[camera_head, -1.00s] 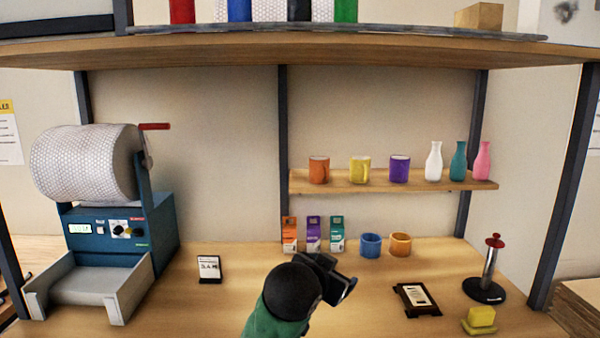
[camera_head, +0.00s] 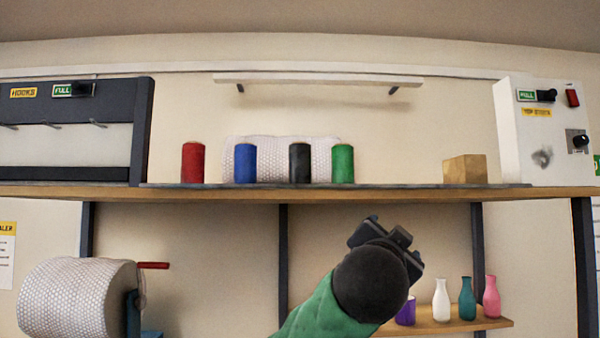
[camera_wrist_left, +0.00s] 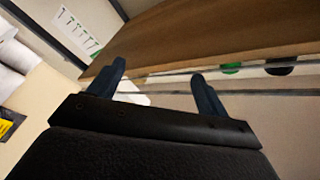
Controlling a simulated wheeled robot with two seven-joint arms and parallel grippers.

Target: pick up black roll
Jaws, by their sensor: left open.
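The black roll (camera_head: 300,162) stands upright on the upper shelf in the head view, between the blue roll (camera_head: 246,163) and the green roll (camera_head: 343,163). A red roll (camera_head: 193,162) stands at the left end of the row. My left gripper (camera_head: 388,232) is in front of and below the shelf board, to the right of the black roll and apart from it. In the left wrist view its two fingers (camera_wrist_left: 158,74) are spread with nothing between them. Dark and green patches at the shelf edge there look like the black roll (camera_wrist_left: 281,70) and green roll (camera_wrist_left: 231,68), mostly hidden.
The upper shelf (camera_head: 230,194) spans the view, its front edge close to my gripper. A cardboard box (camera_head: 465,169) and a white control box (camera_head: 540,130) stand at its right. Bottles (camera_head: 441,300) stand on a lower shelf; a bubble-wrap roll (camera_head: 75,298) is lower left.

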